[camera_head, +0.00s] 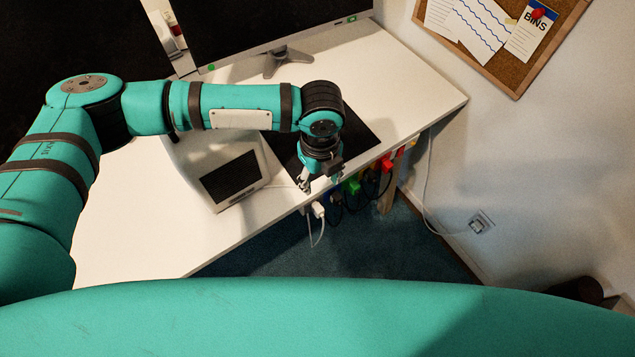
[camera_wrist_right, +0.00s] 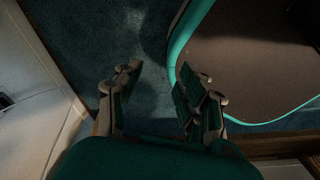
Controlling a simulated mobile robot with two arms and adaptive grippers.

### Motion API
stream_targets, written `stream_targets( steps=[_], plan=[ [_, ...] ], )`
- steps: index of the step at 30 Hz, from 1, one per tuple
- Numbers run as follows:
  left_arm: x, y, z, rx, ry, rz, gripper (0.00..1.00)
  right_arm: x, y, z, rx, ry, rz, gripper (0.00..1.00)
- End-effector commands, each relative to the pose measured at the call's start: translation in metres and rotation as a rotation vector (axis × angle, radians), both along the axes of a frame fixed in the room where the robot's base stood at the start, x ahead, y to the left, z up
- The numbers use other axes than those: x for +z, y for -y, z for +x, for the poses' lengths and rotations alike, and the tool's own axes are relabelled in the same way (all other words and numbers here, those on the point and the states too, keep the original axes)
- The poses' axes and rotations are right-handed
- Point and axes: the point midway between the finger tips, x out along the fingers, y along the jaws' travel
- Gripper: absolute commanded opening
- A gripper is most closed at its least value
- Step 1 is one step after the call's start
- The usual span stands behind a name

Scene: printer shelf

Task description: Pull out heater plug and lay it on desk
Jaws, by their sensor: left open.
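Several plugs hang in a row under the front edge of the white desk (camera_head: 420,85): a white plug (camera_head: 318,210), a green plug (camera_head: 352,186) and a red plug (camera_head: 387,163). I cannot tell which one is the heater plug. My left gripper (camera_head: 320,184) is open and points down at the desk's front edge, just above the white and green plugs. I see nothing between its fingers. Part of the plug row is hidden behind the gripper and desk edge. In the right wrist view, my right gripper (camera_wrist_right: 158,70) is open and empty above the dark carpet.
A small tablet-like device (camera_head: 232,180) stands on the desk left of my left gripper. A dark mat (camera_head: 358,132) lies beneath the wrist. A monitor stand (camera_head: 280,60) is behind. A wall outlet (camera_head: 481,223) holds a cabled plug. The desk's back right is clear.

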Motion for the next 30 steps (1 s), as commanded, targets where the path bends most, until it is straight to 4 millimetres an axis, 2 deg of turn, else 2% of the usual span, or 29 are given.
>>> stream_targets(
  steps=[1, 3, 6, 10, 15, 18, 24, 30],
  plan=[
    [-0.007, 0.0, -0.001, 0.001, -0.004, 0.002, 0.48, 0.0, -0.005, -0.017, 0.0, -0.026, 0.005, 0.4],
    [-0.019, 0.0, -0.001, 0.002, -0.003, 0.0, 0.48, 0.0, -0.011, -0.032, 0.001, -0.049, 0.011, 0.4],
    [-0.038, 0.0, -0.001, 0.003, -0.003, 0.0, 0.48, 0.002, -0.016, -0.044, 0.003, -0.064, 0.017, 0.4],
    [-0.065, 0.001, -0.001, 0.004, -0.002, 0.0, 0.48, 0.004, -0.015, -0.037, 0.004, -0.054, 0.017, 0.4],
    [-0.099, 0.001, 0.0, 0.004, -0.001, -0.001, 0.48, 0.007, -0.011, -0.007, 0.003, -0.006, 0.014, 0.4],
    [-0.119, 0.001, 0.0, 0.006, -0.001, -0.001, 0.48, 0.009, -0.008, 0.002, -0.001, 0.008, 0.011, 0.4],
    [-0.149, 0.001, 0.0, 0.005, 0.001, -0.002, 0.48, 0.008, -0.004, -0.004, -0.002, -0.004, 0.006, 0.4],
    [-0.163, 0.001, 0.0, 0.005, 0.002, -0.002, 0.48, 0.007, -0.004, -0.021, -0.002, -0.029, 0.003, 0.4]
  ],
)
